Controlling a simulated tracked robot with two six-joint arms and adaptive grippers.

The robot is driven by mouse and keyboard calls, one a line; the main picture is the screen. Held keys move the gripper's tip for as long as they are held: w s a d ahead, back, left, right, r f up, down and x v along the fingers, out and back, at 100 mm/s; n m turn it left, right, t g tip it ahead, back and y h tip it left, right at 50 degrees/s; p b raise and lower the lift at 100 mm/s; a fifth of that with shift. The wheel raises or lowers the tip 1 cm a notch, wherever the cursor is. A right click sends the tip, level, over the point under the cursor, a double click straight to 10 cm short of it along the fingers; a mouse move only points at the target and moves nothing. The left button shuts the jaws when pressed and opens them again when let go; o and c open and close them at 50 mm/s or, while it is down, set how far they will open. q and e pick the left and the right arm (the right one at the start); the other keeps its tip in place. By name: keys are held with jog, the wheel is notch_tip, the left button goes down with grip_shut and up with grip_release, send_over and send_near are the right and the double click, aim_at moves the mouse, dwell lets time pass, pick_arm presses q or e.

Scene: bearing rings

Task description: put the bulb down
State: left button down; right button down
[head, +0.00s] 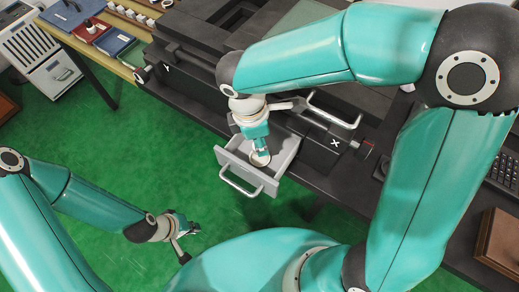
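My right gripper (262,150) points down into an open grey drawer (235,172) at the middle of the head view. A small pale round thing (260,159) shows at its fingertips, inside the drawer. It is too small and too covered to tell whether it is the bulb or a ring, or whether the fingers grip it. No other bulb can be made out. My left gripper (188,243) hangs over the green floor at lower left, apart from the drawer. Its fingers are spread and nothing shows between them.
The drawer has a pale front handle (240,186) and sits at a dark machine (185,85) marked X and Y. A pale bar handle (333,108) stands out to the right. A yellow table (115,50) with trays is at upper left. Green floor (130,150) is clear.

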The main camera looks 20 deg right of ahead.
jog(key=shift+f+b, duration=0.3)
jog(key=shift+f, duration=2.3)
jog(key=shift+f, duration=0.15)
jog(key=c, duration=0.8)
grip_release()
jog(key=shift+r, duration=0.3)
jog(key=r, duration=0.4)
jog(key=a+r+p, duration=0.1)
jog(key=r, duration=0.6)
jog(key=shift+w+a+r+p, duration=0.1)
jog(key=shift+a+r+p, duration=0.2)
jog(key=shift+a, duration=0.1)
